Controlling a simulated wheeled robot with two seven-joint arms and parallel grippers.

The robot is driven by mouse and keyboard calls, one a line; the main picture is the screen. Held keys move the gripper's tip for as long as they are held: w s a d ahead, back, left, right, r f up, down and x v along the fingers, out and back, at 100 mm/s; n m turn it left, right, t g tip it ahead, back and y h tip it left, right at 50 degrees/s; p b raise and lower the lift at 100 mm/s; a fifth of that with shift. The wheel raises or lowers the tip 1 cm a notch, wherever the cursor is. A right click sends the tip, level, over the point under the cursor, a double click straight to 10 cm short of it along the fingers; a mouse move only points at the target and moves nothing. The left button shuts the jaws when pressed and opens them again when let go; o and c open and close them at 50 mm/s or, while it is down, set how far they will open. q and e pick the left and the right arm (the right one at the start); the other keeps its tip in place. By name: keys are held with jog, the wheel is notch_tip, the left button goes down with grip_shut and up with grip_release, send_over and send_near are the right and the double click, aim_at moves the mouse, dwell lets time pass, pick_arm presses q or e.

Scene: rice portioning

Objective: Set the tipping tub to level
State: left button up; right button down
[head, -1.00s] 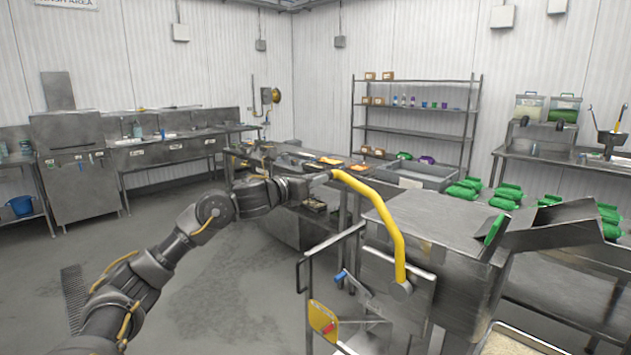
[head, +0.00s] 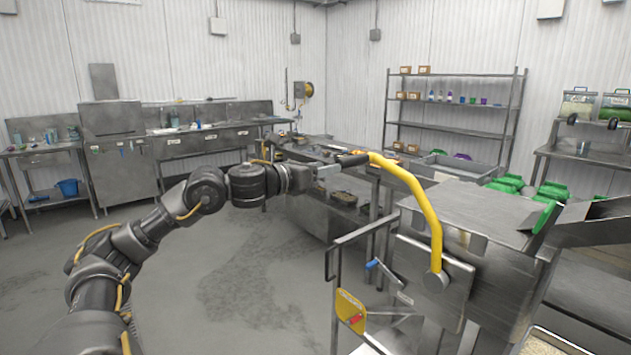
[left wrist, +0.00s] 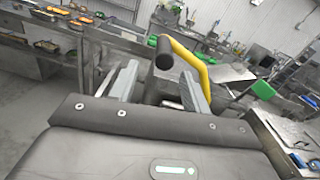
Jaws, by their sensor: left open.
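The tipping tub (head: 470,210) is a large steel box at the right of the head view; its top face looks roughly level. A bent yellow lever (head: 424,205) rises from a round pivot on its side plate and ends in a black grip (head: 354,160). My left gripper (head: 328,172) is open just left of that grip. In the left wrist view the grip's round end (left wrist: 165,59) shows between the two spread fingers (left wrist: 160,88), with no visible hold on it. My right gripper is not in view.
A steel rail frame with a small blue-handled lever (head: 373,264) and a yellow-red plate (head: 350,311) stands below the lever. A tray of rice (head: 550,343) is at the lower right. Green packs (head: 508,184) lie behind the tub. The floor at left is clear.

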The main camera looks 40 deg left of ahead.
pick_arm(q)
jog(key=shift+s+a+b, duration=0.15)
jog(key=shift+s+b, duration=0.35)
jog(key=shift+s, duration=0.5)
